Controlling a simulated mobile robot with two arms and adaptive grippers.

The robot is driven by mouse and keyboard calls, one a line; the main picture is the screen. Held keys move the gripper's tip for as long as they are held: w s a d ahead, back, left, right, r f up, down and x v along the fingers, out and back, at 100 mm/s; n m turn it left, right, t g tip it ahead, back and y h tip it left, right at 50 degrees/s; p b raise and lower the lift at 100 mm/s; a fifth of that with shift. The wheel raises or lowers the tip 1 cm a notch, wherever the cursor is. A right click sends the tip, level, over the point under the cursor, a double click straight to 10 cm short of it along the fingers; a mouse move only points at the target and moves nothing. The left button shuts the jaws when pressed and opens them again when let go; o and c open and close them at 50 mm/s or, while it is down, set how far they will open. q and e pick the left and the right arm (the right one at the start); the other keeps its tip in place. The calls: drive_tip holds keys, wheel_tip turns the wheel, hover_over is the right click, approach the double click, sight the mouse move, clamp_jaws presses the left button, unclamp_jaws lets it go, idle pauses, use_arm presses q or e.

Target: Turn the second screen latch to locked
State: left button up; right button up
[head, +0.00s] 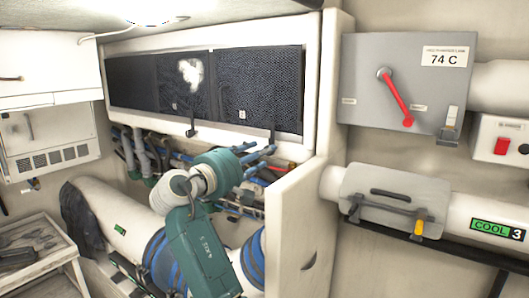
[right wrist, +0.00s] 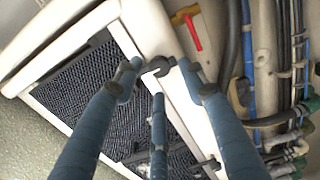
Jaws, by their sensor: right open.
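The vent screen (head: 275,85) is a long dark mesh panel in a white frame on the back wall. Two small dark latches sit along its lower edge, a left one (head: 191,130) and a right one (head: 272,133). My right gripper (head: 258,157) is just below the right latch. In the right wrist view my right gripper (right wrist: 158,75) has its blue fingers spread around a dark latch knob (right wrist: 158,67) on the white frame; I cannot tell whether they touch it. Another dark latch part (right wrist: 204,165) shows lower down. My left gripper is not in view.
Pipes and hoses (head: 140,150) run below the screen. A white partition (head: 300,225) stands close to the right of my arm. A grey box with a red lever (head: 398,98) and a clamped pipe cover (head: 390,195) are on the right wall. A tray (head: 35,245) is lower left.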

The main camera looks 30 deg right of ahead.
drive_tip(key=v, duration=0.8)
drive_tip(key=shift+a, duration=0.3)
drive_tip(key=shift+s, duration=0.1)
